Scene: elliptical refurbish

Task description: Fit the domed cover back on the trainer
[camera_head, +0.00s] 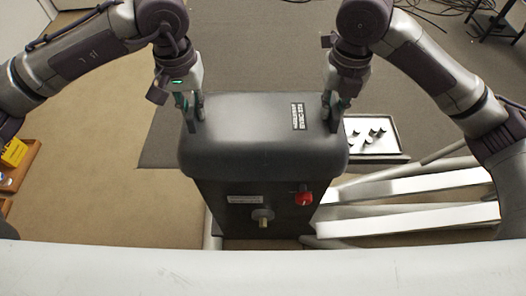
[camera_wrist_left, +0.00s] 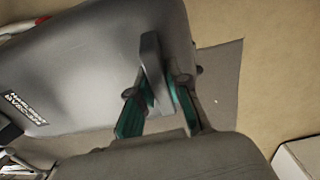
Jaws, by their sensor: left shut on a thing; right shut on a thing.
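The domed cover (camera_head: 240,140) is dark grey with rounded edges and a small black label. In the head view it sits over the top of the trainer body (camera_head: 235,200), a dark box with a red knob and a metal shaft on its near face. Whether the cover is fully seated cannot be told. My left gripper (camera_head: 192,112) is shut on the cover's left edge. My right gripper (camera_head: 332,112) is shut on its right edge. In the left wrist view the cover (camera_wrist_left: 90,60) fills the upper left, with the left gripper's fingers (camera_wrist_left: 160,110) at its edge.
A white tray (camera_head: 354,146) with several small dark parts lies on the floor to the right. Pale frame beams (camera_head: 420,187) extend right of the trainer. A wooden tray with a yellow item (camera_head: 14,152) is at the far left. Open carpet lies behind.

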